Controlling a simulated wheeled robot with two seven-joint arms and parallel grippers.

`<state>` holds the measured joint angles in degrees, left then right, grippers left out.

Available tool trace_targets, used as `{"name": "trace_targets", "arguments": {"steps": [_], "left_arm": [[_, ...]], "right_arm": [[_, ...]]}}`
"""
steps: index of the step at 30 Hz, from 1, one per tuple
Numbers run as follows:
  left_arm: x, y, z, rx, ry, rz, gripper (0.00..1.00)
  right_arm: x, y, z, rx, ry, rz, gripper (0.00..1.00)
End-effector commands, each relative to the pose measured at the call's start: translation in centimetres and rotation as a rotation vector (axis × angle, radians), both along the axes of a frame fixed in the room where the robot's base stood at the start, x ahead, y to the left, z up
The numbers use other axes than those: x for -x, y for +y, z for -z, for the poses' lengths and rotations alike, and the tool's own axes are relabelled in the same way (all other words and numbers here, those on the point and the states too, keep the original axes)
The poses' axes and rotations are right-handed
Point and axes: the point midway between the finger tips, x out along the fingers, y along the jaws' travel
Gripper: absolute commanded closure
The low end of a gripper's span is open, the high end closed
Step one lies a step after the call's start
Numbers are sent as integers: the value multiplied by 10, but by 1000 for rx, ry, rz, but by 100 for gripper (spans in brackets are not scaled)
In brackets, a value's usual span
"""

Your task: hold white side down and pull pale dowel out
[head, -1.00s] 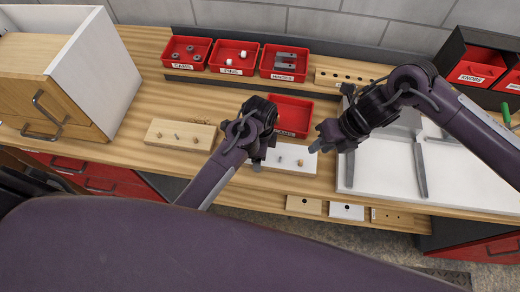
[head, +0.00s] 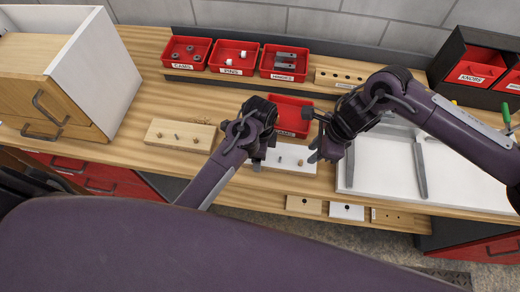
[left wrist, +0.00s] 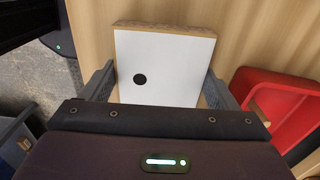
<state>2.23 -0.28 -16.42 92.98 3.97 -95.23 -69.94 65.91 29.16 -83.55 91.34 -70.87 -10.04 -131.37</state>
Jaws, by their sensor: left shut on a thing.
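The white side (head: 286,166) is a small white board lying flat on the bench in the head view. A pale dowel (head: 300,162) stands up near its right end, with a grey peg (head: 280,157) beside it. My left gripper (head: 260,158) is shut on the left end of the board. In the left wrist view the white face (left wrist: 165,65), with one dark hole, lies between its fingers. My right gripper (head: 314,138) is open and empty, just above and right of the pale dowel, apart from it.
A red tray (head: 290,131) stands just behind the white board. A wooden board with pegs (head: 165,140) lies to the left. A white panel tray (head: 385,205) with grey bars lies to the right. Several labelled red bins (head: 232,70) line the back.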

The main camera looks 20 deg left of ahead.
Motion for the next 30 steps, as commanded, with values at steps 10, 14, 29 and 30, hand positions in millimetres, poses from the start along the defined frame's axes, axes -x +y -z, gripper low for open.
{"name": "trace_targets", "arguments": {"steps": [10, 14, 29, 30], "left_arm": [[0, 0, -1, 1, -1, 0, 52], [0, 0, -1, 1, -1, 0, 52], [0, 0, -1, 1, -1, 0, 52], [0, 0, -1, 1, -1, 0, 52]], "right_arm": [[3, 14, 46, 0, 2, 1, 73], [3, 17, 55, 1, 2, 0, 73], [3, 18, 60, 1, 0, 2, 84], [3, 18, 60, 0, 1, 2, 90]]}}
